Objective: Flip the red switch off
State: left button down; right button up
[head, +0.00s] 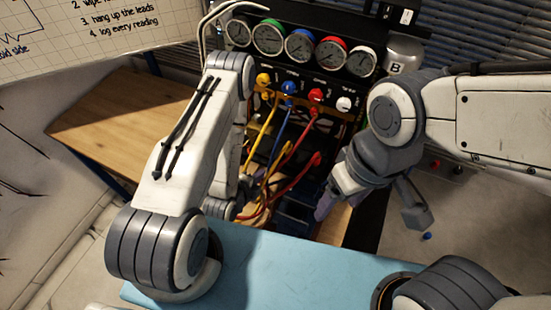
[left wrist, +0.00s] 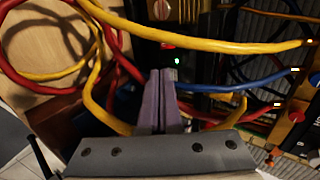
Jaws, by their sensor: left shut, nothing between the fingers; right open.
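In the left wrist view a small round red part in a pale surround (left wrist: 162,9) shows at the top edge, on a dark panel. It may be the red switch; its position is too small to tell. A green light (left wrist: 177,62) glows below it. My left gripper (left wrist: 161,76) is shut and empty, its purple fingers together below the light and apart from the red part. In the head view its fingers are hidden by my left arm. My right gripper (head: 323,206) is open, right of the hoses, its fingers partly hidden. No red switch is clear in the head view.
Several yellow, blue and red hoses (left wrist: 215,45) loop around my left fingers. The gauge panel (head: 300,45) stands at the back with coloured fittings below it. A blue mat (head: 290,270) lies in front. A wooden top (head: 120,115) is at the left.

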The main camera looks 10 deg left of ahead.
pick_arm(q)
jog(key=shift+w+d, duration=0.1)
jog(key=b+x, duration=1.4)
jog(key=shift+b, duration=0.35)
